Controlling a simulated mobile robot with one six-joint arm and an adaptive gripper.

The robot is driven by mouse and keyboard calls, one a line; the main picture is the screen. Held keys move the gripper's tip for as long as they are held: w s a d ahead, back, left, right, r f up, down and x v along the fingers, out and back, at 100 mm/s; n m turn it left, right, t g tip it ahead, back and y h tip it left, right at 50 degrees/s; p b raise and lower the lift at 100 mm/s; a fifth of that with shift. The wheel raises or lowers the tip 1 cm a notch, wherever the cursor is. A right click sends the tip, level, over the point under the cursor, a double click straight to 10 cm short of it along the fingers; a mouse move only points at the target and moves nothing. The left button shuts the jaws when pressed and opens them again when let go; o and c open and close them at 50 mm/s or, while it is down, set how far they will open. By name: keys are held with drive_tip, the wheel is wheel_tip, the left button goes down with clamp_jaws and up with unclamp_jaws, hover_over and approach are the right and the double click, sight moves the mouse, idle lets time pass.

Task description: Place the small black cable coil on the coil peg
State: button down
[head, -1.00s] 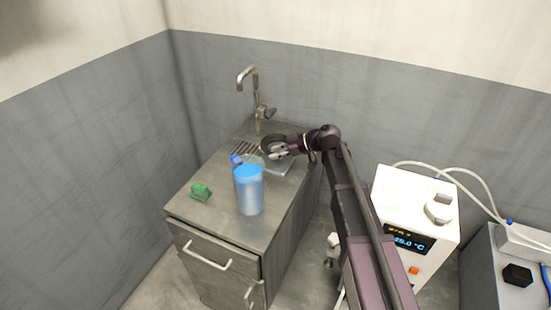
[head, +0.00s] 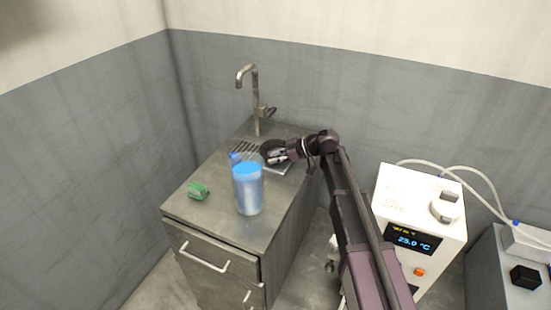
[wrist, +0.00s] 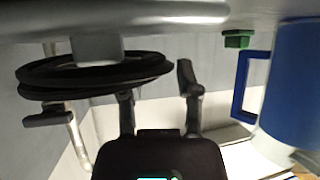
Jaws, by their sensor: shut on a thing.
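The black cable coil (wrist: 140,72) lies nearly level in the wrist view, which looks upside down. In the head view it is a dark ring (head: 267,150) at my gripper's tip. A grey peg (wrist: 96,47) reaches from a metal base (wrist: 165,15) to the coil's opening. The peg's end shows against the ring; I cannot tell how far the ring sits around it. My gripper (wrist: 157,92) is shut on the near side of the coil, one finger partly behind it. In the head view my gripper (head: 282,151) is over the counter's back part.
A blue-lidded jug (head: 248,188) stands close in front of my gripper; its blue handle (wrist: 243,88) shows in the wrist view. A green sponge (head: 197,191) lies at the counter's left. A tap (head: 255,95) rises behind. A white heater unit (head: 420,215) stands at right.

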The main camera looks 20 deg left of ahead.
drive_tip(key=shift+f+b, duration=0.3)
drive_tip(key=shift+b, duration=0.05)
drive_tip(key=shift+s+d+f+b, duration=0.15)
drive_tip(key=shift+s+b, duration=0.1)
drive_tip(key=shift+b, duration=0.05)
drive_tip(key=shift+c, duration=1.4)
unclamp_jaws()
drive_tip(key=shift+f, duration=0.1)
drive_tip(key=shift+s, duration=0.1)
drive_tip(key=shift+w+r+p, duration=0.25)
drive_tip(key=shift+r+p, duration=0.25)
drive_tip(key=shift+p, duration=0.15)
drive_tip(key=p+v, duration=0.5)
drive_tip(key=v, duration=0.7)
drive_tip(key=shift+w+p, duration=0.15)
drive_tip(key=shift+p, duration=0.25)
